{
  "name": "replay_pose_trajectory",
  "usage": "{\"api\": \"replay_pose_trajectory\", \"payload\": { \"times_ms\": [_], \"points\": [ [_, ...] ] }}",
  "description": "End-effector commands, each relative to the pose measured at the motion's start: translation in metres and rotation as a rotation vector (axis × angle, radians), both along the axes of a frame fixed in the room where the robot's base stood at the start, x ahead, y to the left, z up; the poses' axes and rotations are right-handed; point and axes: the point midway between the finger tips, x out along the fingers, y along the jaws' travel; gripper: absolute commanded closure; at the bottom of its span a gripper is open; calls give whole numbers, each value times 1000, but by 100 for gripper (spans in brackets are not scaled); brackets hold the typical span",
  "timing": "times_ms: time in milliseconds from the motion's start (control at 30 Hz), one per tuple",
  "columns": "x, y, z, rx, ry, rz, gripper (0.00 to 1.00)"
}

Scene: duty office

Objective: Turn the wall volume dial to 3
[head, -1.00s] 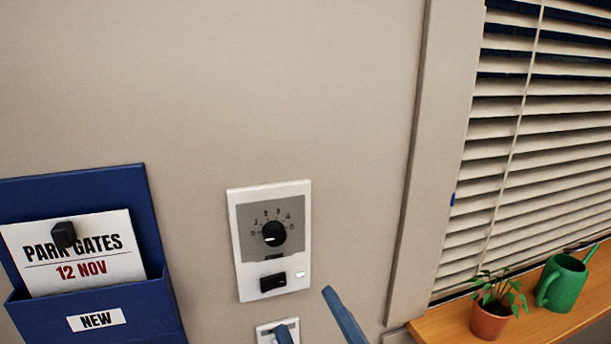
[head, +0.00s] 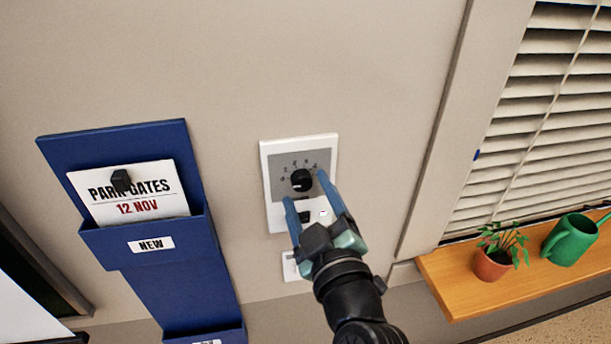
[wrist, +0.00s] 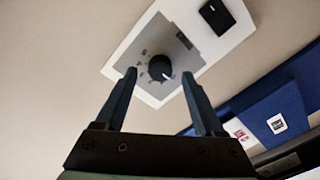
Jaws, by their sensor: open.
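The volume dial (head: 301,180) is a round black knob on a white wall plate (head: 328,146) with a grey scale panel. Its white mark points to the lower left, near the 0 end of the scale. In the wrist view the dial (wrist: 160,68) lies between the fingertips. My gripper (head: 305,187) is open and empty, one blue finger to each side of the dial in the picture. It also shows in the wrist view (wrist: 159,74). I cannot tell whether the tips reach the knob. The fingers partly hide the plate's lower part.
A black switch (wrist: 216,15) sits on the same plate. A second small plate (head: 290,266) is below. A blue wall holder (head: 150,240) with a card is to the left. At right are a window blind (head: 540,120) and a wooden sill (head: 455,285) with a potted plant and green watering can.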

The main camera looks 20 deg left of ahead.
Motion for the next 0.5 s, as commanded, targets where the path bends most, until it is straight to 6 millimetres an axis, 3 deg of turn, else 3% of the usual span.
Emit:
{"api": "replay_pose_trajectory", "payload": {
  "times_ms": [200,500],
  "points": [
    [13,10,1,-1,-1,0,29],
    [14,11,0,0,-1,-1,29]
  ]
}}
